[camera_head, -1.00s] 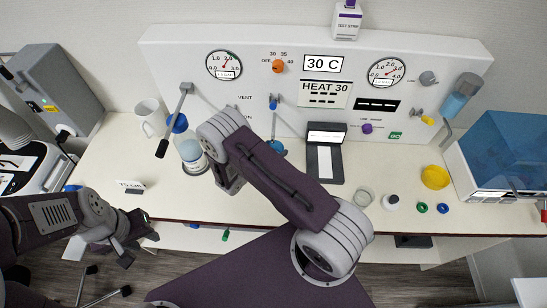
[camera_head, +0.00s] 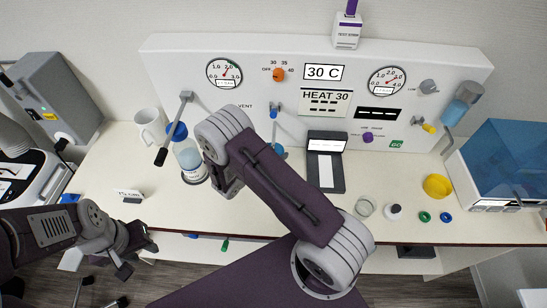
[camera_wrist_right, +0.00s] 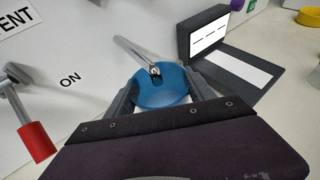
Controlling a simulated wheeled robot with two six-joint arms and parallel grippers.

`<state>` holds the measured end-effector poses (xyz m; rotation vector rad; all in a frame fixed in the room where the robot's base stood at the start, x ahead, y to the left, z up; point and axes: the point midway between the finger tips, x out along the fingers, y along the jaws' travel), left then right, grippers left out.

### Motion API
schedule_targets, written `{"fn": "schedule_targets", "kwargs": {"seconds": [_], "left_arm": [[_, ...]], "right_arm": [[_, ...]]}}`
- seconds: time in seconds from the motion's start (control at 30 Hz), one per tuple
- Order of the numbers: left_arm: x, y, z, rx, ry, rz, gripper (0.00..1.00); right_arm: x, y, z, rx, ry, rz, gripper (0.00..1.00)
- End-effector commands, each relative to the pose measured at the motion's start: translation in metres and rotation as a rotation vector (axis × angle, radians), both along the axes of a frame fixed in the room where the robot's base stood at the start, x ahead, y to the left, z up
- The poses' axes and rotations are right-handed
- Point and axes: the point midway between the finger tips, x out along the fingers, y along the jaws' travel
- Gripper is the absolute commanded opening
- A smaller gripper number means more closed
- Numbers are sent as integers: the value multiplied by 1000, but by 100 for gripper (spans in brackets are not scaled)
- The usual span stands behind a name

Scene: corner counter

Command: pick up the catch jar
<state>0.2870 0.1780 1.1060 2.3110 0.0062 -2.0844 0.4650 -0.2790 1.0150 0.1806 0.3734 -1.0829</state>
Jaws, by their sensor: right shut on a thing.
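The catch jar seems to be the round blue translucent vessel (camera_wrist_right: 160,90) under a metal spout in the right wrist view. My right gripper (camera_wrist_right: 158,98) is shut on it, one finger at each side. In the head view only a small blue part of it (camera_head: 279,151) shows beside my right arm, which hides the right gripper and most of the jar. I cannot tell whether the jar touches the counter. My left gripper (camera_head: 139,252) is open and empty, low at the left by the counter's front edge.
A bottle with a blue cap (camera_head: 189,160) and a white mug (camera_head: 151,126) stand left of my right arm. A red-handled lever (camera_wrist_right: 37,141) is left of the jar. A dark device with a screen (camera_head: 326,160) stands right. The control panel (camera_head: 232,110) rises behind.

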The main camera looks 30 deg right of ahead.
Motion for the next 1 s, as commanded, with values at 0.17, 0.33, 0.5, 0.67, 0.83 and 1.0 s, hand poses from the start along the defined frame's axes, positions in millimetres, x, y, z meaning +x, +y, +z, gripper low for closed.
{"fn": "schedule_targets", "kwargs": {"seconds": [0.17, 0.33, 0.5, 0.67, 0.83, 1.0], "left_arm": [[0, 0, -8, 0, 0, 0, 36], [0, 0, -17, 0, 0, 0, 36], [0, 0, -26, 0, 0, 0, 36], [0, 0, -33, 0, 0, 0, 36], [0, 0, -40, 0, 0, 0, 36], [0, 0, -46, 0, 0, 0, 36]], "right_arm": [[-8, 19, -3, -1, 0, 4, 0], [-19, 40, -3, 0, 0, 4, 0], [-32, 67, -4, 0, 0, 5, 0], [-45, 91, -3, 0, -1, 5, 0], [-56, 114, -3, 1, -1, 4, 0], [-66, 133, -3, 1, -1, 3, 0]]}}
